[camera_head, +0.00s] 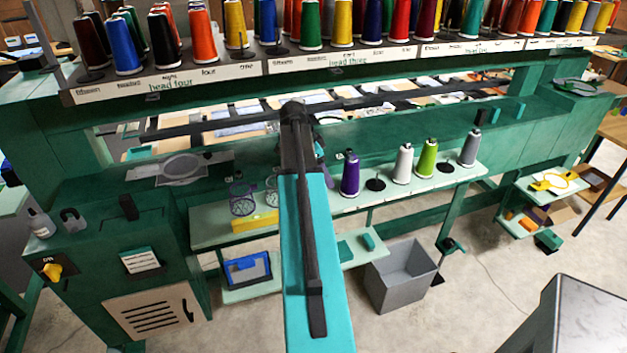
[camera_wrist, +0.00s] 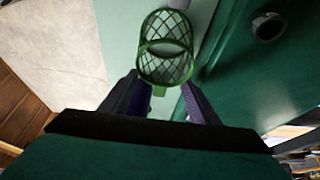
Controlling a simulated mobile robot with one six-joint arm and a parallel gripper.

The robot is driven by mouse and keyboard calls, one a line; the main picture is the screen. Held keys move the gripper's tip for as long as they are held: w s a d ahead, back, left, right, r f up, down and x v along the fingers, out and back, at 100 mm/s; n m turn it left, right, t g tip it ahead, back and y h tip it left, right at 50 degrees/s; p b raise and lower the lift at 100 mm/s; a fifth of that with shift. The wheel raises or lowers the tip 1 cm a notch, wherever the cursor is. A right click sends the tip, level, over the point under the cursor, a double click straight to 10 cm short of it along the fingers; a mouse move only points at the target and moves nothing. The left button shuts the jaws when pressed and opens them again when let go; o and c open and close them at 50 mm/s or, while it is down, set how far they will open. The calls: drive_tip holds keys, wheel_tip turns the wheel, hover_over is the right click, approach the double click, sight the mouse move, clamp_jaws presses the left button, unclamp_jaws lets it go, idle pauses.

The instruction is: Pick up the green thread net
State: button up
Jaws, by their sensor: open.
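The green thread net (camera_wrist: 165,62) is a small mesh basket with a solid rim. In the wrist view it stands on a pale green shelf (camera_wrist: 126,45), just beyond my gripper (camera_wrist: 160,84). My gripper is open, with one finger on each side of the net's near end; I cannot tell whether either finger touches it. In the head view I cannot make out the green net or my gripper; my arm covers part of the shelf. A purple net (camera_head: 242,199) stands on the shelf left of my arm.
A purple spool (camera_head: 350,175), a white spool (camera_head: 403,164), a green spool (camera_head: 428,161) and a grey spool (camera_head: 470,148) stand on the shelf right of my arm. A yellow block (camera_head: 255,222) lies left of it. A grey bin (camera_head: 398,277) stands on the floor.

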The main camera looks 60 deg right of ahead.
drive_tip(key=shift+p+x, duration=0.55)
drive_tip(key=shift+x, duration=1.1)
drive_tip(key=c, duration=0.9)
